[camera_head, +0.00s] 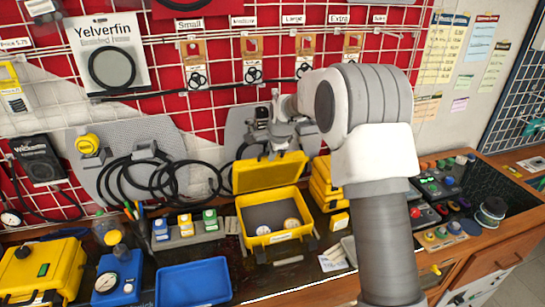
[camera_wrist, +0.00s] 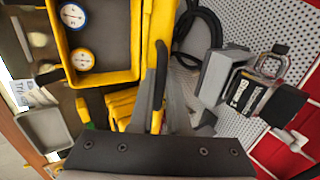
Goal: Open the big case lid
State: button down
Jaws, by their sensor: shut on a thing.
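The yellow big case (camera_head: 244,226) stands open at the middle of the bench, and two round gauges lie on its grey floor. Its lid (camera_head: 268,174) is raised, tilted up at the back of the case. My gripper (camera_head: 272,152) is at the lid's top edge, on the pegboard side. In the wrist view, the case (camera_wrist: 100,84) is at the upper left and the lid (camera_wrist: 152,22) appears nearly edge-on. My gripper (camera_wrist: 162,95) is shut on the lid's edge there. The exact contact is partly hidden in the head view.
A closed yellow case (camera_head: 40,268) and a blue tray (camera_head: 193,284) are at left. Yellow cases (camera_head: 322,185) are stacked close to the right of the open case. Black hoses (camera_head: 150,175) hang on the pegboard behind. Button boxes (camera_head: 440,233) stand farther right.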

jog(key=shift+r, duration=0.15)
jog(key=c, duration=1.2)
grip_release()
jog(key=shift+o, duration=0.2)
jog(key=b+v, duration=0.2)
jog(key=v, duration=1.5)
jog(key=shift+s+b, duration=0.25)
jog(key=shift+b, duration=0.1)
jog(key=shift+a, duration=0.1)
